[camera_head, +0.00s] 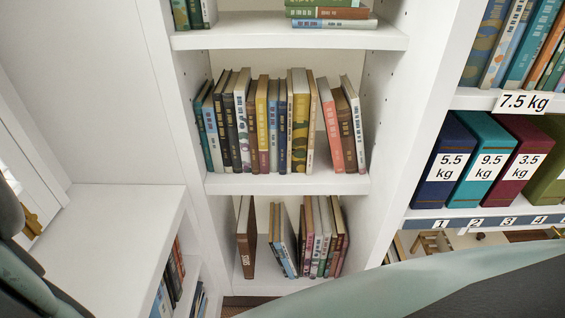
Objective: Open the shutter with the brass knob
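At the far left edge is a white framed panel (28,150), which may be part of the shutter; most of it is cut off by the picture edge. A small brass-coloured piece (32,226) shows at its lower end, partly behind a dark grey and teal part of my body. I cannot tell whether this piece is the brass knob. My gripper's fingers do not show.
A white bookcase (290,184) with several books fills the middle. A white ledge (110,225) juts out at left. At right, a shelf holds labelled boxes, including a blue 5.5 kg box (446,165). My teal and dark arm part crosses the lower right.

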